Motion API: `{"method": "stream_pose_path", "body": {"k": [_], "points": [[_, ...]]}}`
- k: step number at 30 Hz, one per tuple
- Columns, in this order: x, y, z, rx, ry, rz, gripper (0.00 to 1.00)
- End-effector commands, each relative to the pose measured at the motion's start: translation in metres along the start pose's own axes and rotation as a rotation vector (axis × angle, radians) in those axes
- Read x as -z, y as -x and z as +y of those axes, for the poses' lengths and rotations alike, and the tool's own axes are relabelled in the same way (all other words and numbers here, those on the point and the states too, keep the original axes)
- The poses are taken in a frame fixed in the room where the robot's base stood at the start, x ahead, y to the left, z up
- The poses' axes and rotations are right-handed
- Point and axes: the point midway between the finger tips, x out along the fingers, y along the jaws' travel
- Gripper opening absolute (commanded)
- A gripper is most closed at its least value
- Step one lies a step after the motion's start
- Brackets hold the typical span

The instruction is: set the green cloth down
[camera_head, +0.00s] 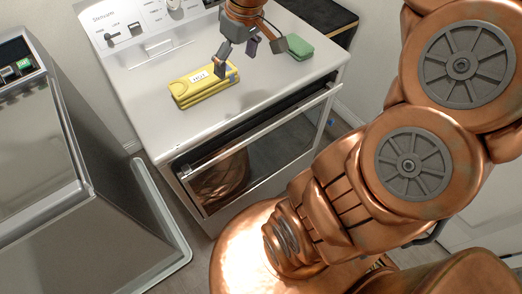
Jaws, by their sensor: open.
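The green cloth (299,46), a small folded block, lies on the right part of the white appliance top (290,85). My gripper (248,60) is above the same top, left of the green cloth. Its fingers are spread and nothing shows between them. One dark finger pad is close to the green cloth's left edge; I cannot tell if they touch. A yellow folded cloth (206,90) with a white label lies on the top, below and left of my gripper. The left finger is close to its upper right corner.
The white appliance has a control panel (140,22) at the back and a slightly open glass front door (262,140). A grey metal machine (85,195) stands at left. A dark-topped unit (318,14) stands behind at right. The front of the white top is clear.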

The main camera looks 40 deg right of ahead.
Motion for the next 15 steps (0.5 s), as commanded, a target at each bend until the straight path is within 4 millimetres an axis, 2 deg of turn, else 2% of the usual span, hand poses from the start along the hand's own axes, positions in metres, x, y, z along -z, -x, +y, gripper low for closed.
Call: {"method": "stream_pose_path", "body": {"k": [1,3,6,10,15], "points": [[-0.017,-0.004,-0.026,-0.003,0.008,-0.040,0.90],[-0.044,-0.011,-0.055,-0.008,-0.004,-0.096,0.90],[-0.087,-0.022,-0.088,-0.018,-0.045,-0.178,0.90],[-0.140,-0.035,-0.113,-0.041,-0.120,-0.267,0.90],[-0.183,-0.045,-0.126,-0.061,-0.204,-0.332,0.90]]}}
